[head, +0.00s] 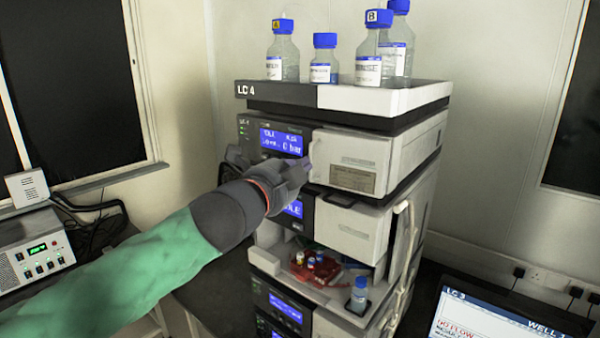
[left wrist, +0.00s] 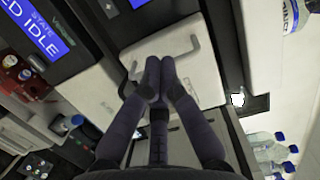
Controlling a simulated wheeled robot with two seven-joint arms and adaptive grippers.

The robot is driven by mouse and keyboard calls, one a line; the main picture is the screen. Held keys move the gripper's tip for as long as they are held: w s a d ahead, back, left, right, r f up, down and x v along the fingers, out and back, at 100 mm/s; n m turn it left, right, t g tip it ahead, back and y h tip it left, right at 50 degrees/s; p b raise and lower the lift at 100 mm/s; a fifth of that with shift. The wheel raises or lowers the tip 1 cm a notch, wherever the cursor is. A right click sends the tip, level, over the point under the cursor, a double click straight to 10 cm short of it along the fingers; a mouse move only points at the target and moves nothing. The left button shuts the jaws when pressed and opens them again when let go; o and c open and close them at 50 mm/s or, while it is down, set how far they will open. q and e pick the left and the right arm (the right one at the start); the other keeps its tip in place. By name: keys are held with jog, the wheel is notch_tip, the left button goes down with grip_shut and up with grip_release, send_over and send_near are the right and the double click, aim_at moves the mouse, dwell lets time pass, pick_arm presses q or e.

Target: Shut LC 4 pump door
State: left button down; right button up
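The LC 4 pump is the upper module of the stack, under the "LC 4" label (head: 256,90), with a lit blue display (head: 281,141). Its pale door (head: 352,160) is right of the display and looks flush or nearly so; I cannot tell if a gap remains. My left gripper (head: 305,167) is at the door's left edge. In the left wrist view its fingers (left wrist: 159,72) are together with nothing between them, in front of a pale door panel (left wrist: 195,78) with a grey handle (left wrist: 188,50). Contact is unclear. My right gripper is not in view.
A tray (head: 405,98) of blue-capped bottles (head: 283,55) tops the stack. Below the pump are another module with a pale door (head: 350,228) and an open bay with a red tray (head: 318,268) and a small bottle (head: 358,296). A monitor (head: 490,318) stands at lower right.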

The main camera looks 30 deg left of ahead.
pick_arm(q)
jog(key=shift+w+a, duration=0.2)
jog(key=shift+w, duration=0.5)
